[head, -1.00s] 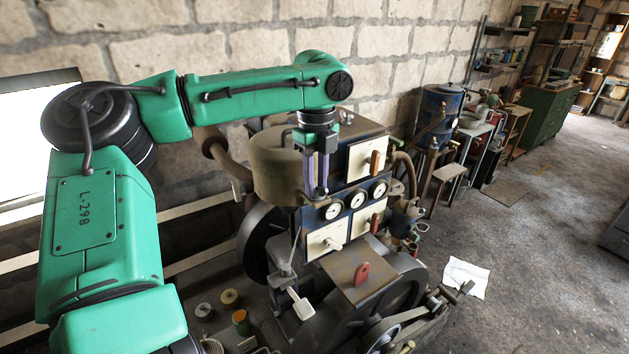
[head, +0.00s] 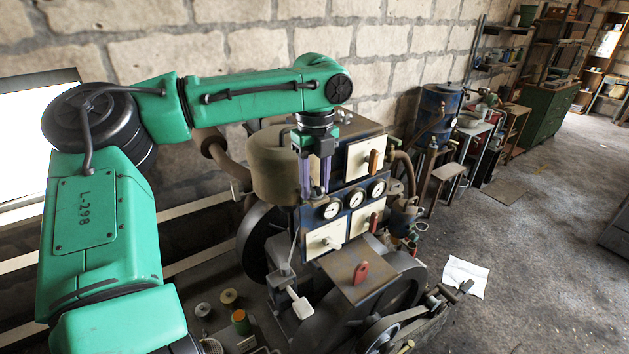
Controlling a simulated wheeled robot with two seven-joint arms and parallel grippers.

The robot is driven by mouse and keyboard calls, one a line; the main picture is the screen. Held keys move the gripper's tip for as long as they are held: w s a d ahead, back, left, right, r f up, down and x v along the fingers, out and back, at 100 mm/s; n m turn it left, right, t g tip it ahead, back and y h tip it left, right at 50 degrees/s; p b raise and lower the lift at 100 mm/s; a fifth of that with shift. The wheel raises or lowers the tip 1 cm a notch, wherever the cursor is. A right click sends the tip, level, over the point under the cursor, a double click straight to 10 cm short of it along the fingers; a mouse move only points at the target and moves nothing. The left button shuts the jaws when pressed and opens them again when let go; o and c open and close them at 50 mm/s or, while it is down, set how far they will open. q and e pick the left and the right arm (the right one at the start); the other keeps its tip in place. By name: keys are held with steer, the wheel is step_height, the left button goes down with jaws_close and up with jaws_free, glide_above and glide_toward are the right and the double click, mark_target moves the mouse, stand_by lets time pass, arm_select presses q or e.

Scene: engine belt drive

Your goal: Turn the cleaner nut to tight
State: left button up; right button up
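My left gripper (head: 315,192) hangs fingers down in the middle of the head view. Its two purple-grey fingers are apart, with a gap between them and nothing clearly held. They are in front of the right side of a tan canister (head: 268,172), above the row of gauges; whether they touch anything, I cannot tell. I cannot make out the cleaner nut for certain. Small metal parts (head: 344,116) lie on top of the box behind the gripper. My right gripper is not in view.
A panel with round gauges (head: 355,197) and cream plates stands just below and right of the gripper. A red tab (head: 361,272) stands on the brown cover in front.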

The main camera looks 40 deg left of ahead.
mark_target(316, 188)
arm_select(q)
steer(key=shift+w+r, duration=0.1)
steer(key=shift+r, duration=0.15)
steer(key=shift+r, duration=0.3)
step_height(316, 188, up, 14)
steer(key=shift+f, duration=0.15)
stand_by(0.4)
